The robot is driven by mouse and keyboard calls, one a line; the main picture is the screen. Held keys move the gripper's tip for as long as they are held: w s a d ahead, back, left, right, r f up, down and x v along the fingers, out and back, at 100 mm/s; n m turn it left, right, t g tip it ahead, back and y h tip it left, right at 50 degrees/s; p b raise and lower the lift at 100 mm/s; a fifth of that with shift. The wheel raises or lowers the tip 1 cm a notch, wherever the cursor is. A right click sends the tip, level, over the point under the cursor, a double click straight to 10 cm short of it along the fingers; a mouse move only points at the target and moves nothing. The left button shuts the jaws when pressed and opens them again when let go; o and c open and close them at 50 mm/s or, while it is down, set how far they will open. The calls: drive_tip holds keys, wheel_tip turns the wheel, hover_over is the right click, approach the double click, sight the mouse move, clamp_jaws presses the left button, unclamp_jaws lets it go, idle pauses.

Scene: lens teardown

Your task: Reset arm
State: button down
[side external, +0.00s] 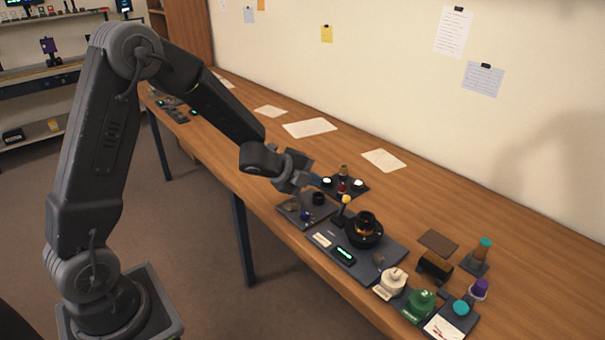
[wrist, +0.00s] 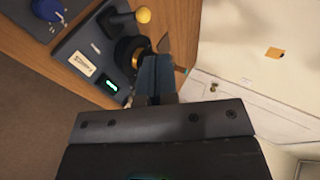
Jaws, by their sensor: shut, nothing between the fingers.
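My gripper (side external: 309,178) is above the left end of the row of devices on the wooden bench, in the side external view. In the wrist view its fingers (wrist: 156,76) are together with nothing between them. A dark base plate (side external: 378,246) carries a round black and amber lens part (side external: 365,228), a yellow-knobbed lever (side external: 345,199) and a small green-lit display (side external: 345,256). In the wrist view the lens part (wrist: 128,52) is partly hidden behind the fingers. The yellow knob (wrist: 143,15) and the green display (wrist: 109,86) also show there.
A smaller dark tray (side external: 292,210) with a blue knob lies below my gripper. To the right are a white device (side external: 391,282), a green device (side external: 418,304), a black holder (side external: 435,265) and a teal-topped bottle (side external: 482,252). Papers (side external: 309,128) lie flat toward the wall.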

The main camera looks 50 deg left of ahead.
drive_tip(key=s+r+n+g+y, duration=0.1)
drive_tip(key=s+r+n+y, duration=0.4)
drive_tip(key=s+r+n, duration=0.75)
drive_tip(key=s+d+r+n+g+h, duration=0.1)
drive_tip(key=s+d+n+g, duration=0.1)
drive_tip(key=s, duration=0.6)
drive_tip(key=s+d+r+n+g+h, duration=0.1)
drive_tip(key=s+d+n, duration=0.3)
drive_tip(key=s, duration=0.4)
drive_tip(key=shift+s+d+n+g, duration=0.15)
drive_tip(key=shift+d+n+g, duration=0.2)
drive_tip(key=shift+d+g, duration=0.5)
